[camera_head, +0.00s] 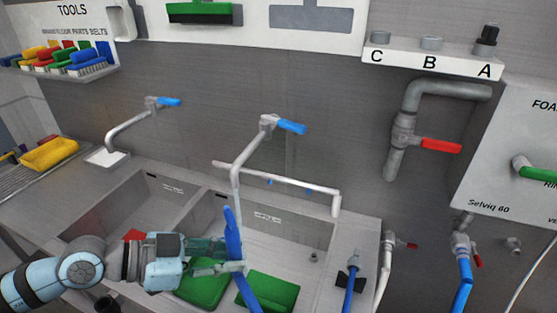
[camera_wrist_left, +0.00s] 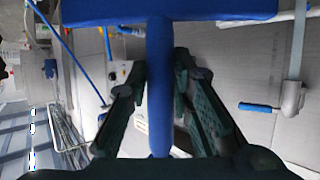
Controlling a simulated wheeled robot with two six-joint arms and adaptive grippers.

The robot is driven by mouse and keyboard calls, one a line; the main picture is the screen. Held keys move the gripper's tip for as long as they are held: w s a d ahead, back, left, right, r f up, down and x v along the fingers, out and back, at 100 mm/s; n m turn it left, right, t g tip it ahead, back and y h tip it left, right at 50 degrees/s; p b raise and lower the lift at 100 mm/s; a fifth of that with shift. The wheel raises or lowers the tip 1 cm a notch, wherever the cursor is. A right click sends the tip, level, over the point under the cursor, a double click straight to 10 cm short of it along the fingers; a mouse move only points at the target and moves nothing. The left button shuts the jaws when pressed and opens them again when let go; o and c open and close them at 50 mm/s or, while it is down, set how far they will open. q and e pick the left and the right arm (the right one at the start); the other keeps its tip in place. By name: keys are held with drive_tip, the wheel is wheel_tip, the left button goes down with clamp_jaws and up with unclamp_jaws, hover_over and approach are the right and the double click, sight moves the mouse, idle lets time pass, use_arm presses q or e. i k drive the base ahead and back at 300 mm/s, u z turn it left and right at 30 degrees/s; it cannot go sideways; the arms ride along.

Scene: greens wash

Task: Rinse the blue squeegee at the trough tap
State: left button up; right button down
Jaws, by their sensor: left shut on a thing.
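My left gripper (camera_head: 232,263) is shut on the blue squeegee (camera_head: 233,237), which it holds over the trough (camera_head: 312,237). In the left wrist view the squeegee's handle (camera_wrist_left: 160,90) runs between the two fingers (camera_wrist_left: 160,110), and its wide blue head (camera_wrist_left: 165,12) crosses the top. The trough tap (camera_head: 240,165), with a blue lever (camera_head: 291,127), has its spout pointing down just above the squeegee in the head view. I cannot tell whether water is running or whether the squeegee touches the spout. My right gripper is not in view.
Two green items (camera_head: 268,292) (camera_head: 203,288) lie in the trough below my gripper. A white pipe (camera_head: 290,183) runs along the trough's back. Another tap (camera_head: 125,130) stands at the left, and a grey pipe with a red lever (camera_head: 440,146) is at the right.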

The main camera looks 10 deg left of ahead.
sight(298, 128)
drive_tip(key=z, duration=0.2)
drive_tip(key=k, duration=1.15)
drive_tip(key=u, duration=1.3)
drive_tip(key=i, duration=0.5)
drive_tip(key=u, duration=0.05)
